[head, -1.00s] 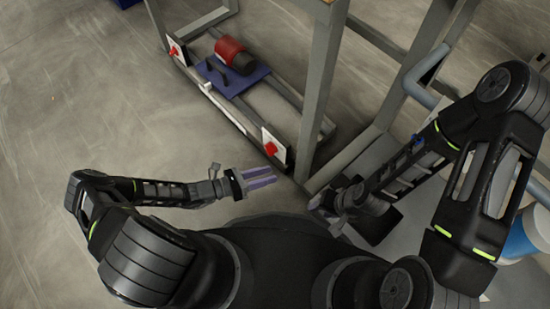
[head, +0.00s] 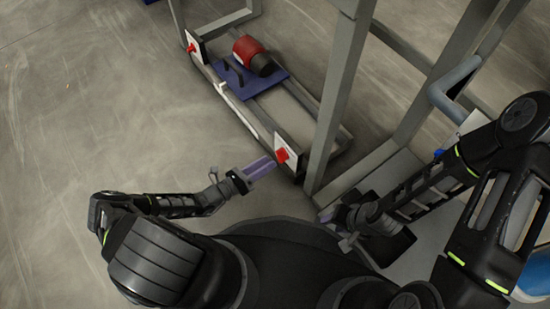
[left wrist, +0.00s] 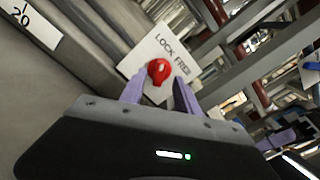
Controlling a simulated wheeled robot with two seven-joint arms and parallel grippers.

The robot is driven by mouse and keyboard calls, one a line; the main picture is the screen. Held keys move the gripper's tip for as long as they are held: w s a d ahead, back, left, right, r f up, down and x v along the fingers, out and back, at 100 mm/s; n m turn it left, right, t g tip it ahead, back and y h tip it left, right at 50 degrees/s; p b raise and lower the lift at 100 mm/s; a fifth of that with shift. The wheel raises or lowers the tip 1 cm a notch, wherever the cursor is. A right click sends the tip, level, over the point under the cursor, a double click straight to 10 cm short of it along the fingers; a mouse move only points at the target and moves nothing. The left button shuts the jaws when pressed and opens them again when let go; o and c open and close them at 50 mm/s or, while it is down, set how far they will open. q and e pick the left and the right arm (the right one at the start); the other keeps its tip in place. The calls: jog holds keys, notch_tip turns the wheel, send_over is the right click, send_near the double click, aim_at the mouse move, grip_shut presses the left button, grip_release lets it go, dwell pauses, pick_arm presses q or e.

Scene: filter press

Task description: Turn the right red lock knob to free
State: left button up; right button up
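The right red lock knob (head: 282,155) sits on a white plate (head: 291,145) at the near end of the frame rail. In the left wrist view the knob (left wrist: 158,72) is below the words LOCK and FREE on the tilted plate (left wrist: 178,52). Which word it points to is hard to tell. My left gripper (head: 264,167) is close in front of the knob. Its purple fingers (left wrist: 157,88) are apart, with the knob seen between their tips; contact is not clear. My right gripper (head: 330,213) is low beside the frame, its fingers too small to read.
Another red knob (head: 191,47) on a white plate is at the rail's far end. A red motor (head: 250,52) on a blue base (head: 233,80) lies between the rails. A grey upright post (head: 337,105) stands just right of the knob. Floor to the left is clear.

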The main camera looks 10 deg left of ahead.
aim_at(281, 156)
pick_arm(q)
jog(key=b+x, duration=0.1)
jog(key=x, duration=0.3)
jog(key=shift+w+d, duration=0.1)
jog(key=shift+w, duration=0.05)
jog(key=shift+c, duration=0.5)
grip_shut()
